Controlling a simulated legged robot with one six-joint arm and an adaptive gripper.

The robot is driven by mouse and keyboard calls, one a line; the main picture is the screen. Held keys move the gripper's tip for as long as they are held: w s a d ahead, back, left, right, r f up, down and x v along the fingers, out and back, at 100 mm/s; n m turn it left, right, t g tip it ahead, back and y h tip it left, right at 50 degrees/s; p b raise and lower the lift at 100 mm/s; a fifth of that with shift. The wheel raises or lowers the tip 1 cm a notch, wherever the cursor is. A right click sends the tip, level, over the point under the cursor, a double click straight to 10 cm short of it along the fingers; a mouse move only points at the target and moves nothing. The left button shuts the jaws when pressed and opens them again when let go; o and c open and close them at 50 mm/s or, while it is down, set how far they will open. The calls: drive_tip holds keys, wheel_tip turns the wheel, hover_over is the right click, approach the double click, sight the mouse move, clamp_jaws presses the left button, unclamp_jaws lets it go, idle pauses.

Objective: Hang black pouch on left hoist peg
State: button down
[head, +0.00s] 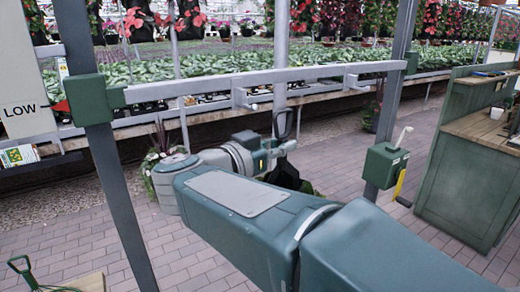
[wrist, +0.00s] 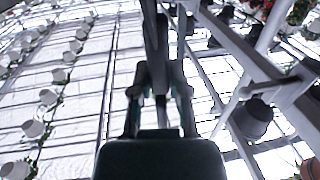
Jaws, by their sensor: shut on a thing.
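The black pouch (head: 284,177) hangs below my gripper (head: 286,147) in the head view, partly hidden by my arm. Its dark loop (head: 283,122) stands up above the fingers. In the wrist view my gripper (wrist: 158,92) is shut on the dark strap of the pouch (wrist: 154,40). The left hoist peg (head: 245,97) sticks out of the grey hoist bar (head: 200,86), up and to the left of the loop in the head view. The loop looks apart from the peg. A peg (wrist: 272,87) also shows on the bar in the wrist view, right of my gripper.
The right peg (head: 352,80) is on the same bar. Grey posts (head: 118,190) carry the bar at both ends. A green crank box (head: 385,165) is on the right post. A green workbench (head: 460,170) is at right.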

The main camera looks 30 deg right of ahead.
drive_tip(key=shift+s+r, duration=0.25)
drive_tip(key=shift+s, duration=0.3)
drive_tip(key=w, duration=0.8)
drive_tip(key=shift+w+f, duration=0.2)
drive_tip(key=shift+w, duration=0.15)
drive_tip(key=shift+w+a+r, duration=0.1)
idle(0.7)
drive_tip(key=shift+w, duration=1.6)
drive_tip(key=shift+w, duration=0.1)
drive_tip(key=shift+w, duration=0.65)
